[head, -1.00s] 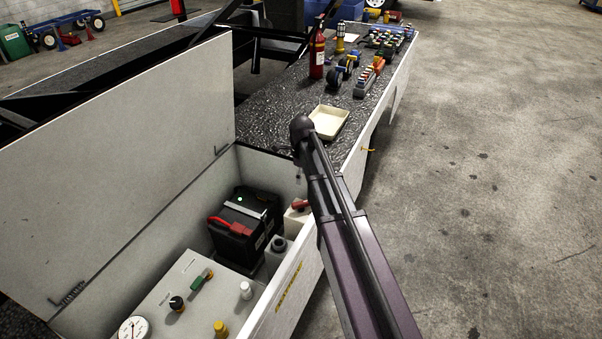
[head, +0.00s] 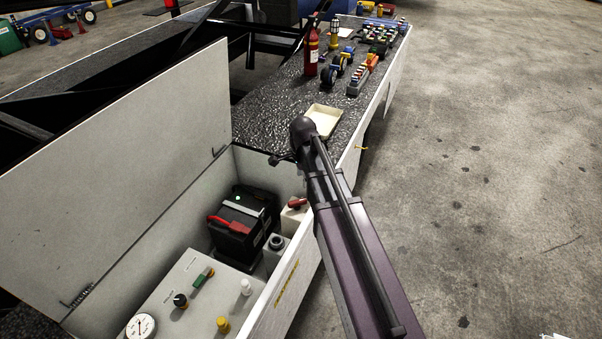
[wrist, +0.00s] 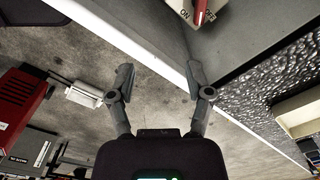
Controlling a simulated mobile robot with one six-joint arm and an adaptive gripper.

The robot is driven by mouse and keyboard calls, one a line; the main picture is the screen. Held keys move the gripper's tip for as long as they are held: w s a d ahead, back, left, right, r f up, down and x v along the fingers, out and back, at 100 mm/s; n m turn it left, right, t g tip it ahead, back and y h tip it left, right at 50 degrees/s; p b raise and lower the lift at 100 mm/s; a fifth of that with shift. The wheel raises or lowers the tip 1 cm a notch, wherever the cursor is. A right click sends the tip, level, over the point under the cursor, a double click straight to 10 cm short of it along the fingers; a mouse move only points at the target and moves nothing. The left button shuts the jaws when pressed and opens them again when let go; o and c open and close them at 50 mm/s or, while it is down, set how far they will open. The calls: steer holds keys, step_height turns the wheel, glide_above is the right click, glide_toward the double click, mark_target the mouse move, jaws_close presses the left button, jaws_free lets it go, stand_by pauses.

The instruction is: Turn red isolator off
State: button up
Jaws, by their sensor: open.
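The red isolator (head: 297,203) is a red handle on a white box in the open compartment, just right of the black battery. In the wrist view, the isolator's red handle (wrist: 200,13) shows at the top edge, partly cut off, beside a plate marked ON with a second, partly covered label. My gripper (wrist: 160,76) is open and empty, its two fingers spread wide over the view of the floor and the white compartment edge. It is apart from the isolator. In the head view its fingers are not clearly seen beyond my arm.
A black battery (head: 243,222) with a red terminal cover sits beside the isolator. A grey panel (head: 205,290) with knobs and a gauge (head: 140,326) is in front. The raised lid (head: 110,180) stands at left. A cream tray (head: 323,118) lies on the black deck.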

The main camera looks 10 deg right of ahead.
steer(key=s+r+n+p, duration=0.5)
steer(key=s+n, duration=0.1)
steer(key=shift+s+d+r+n, duration=0.15)
steer(key=shift+r+n, duration=0.1)
steer(key=shift+n, duration=0.15)
stand_by(0.5)
steer(key=m+b, duration=0.7)
steer(key=b, duration=0.6)
glide_above(297, 201)
step_height(297, 201, down, 13)
steer(key=shift+r, duration=0.15)
step_height(297, 201, down, 14)
steer(key=b, duration=1.3)
steer(key=shift+r, duration=0.15)
